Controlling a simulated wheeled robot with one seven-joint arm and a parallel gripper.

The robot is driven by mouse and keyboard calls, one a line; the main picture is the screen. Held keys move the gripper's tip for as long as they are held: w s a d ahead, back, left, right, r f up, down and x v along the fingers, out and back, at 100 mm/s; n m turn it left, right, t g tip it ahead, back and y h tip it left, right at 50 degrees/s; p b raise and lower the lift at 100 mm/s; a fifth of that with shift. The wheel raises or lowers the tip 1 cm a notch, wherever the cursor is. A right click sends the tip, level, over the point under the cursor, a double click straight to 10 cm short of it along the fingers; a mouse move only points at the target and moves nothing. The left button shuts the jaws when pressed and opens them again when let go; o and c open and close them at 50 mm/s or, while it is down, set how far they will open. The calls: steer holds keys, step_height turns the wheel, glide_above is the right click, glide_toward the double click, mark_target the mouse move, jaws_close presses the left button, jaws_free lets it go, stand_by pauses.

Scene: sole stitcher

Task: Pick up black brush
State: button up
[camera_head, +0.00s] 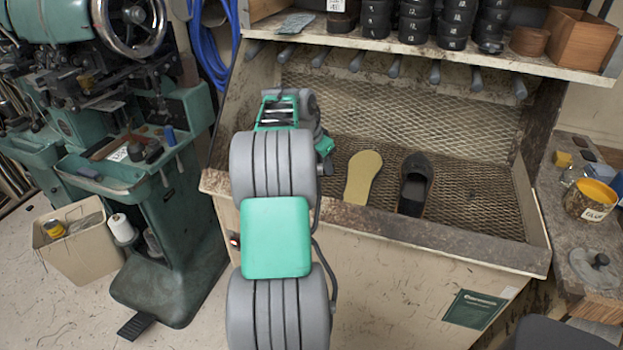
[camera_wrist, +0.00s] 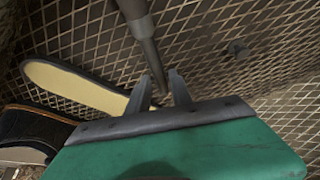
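I cannot make out a black brush with certainty in either view. My gripper (camera_wrist: 160,82) shows in the wrist view with its two fingers apart. A dark grey rod (camera_wrist: 146,42) comes down from the top of that view, and its lower end appears between or just behind the fingers. I cannot tell whether they touch. In the head view my own arm hides the fingers, in front of the mesh bench.
A yellow sole (camera_head: 363,177) and a black shoe (camera_head: 414,184) lie on the mesh bench (camera_head: 475,215). The shelf (camera_head: 440,50) above holds black tins and has grey pegs beneath. A green machine (camera_head: 185,115) stands left; a side table (camera_head: 597,262) stands right.

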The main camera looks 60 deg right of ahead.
jaws_close()
stand_by(0.4)
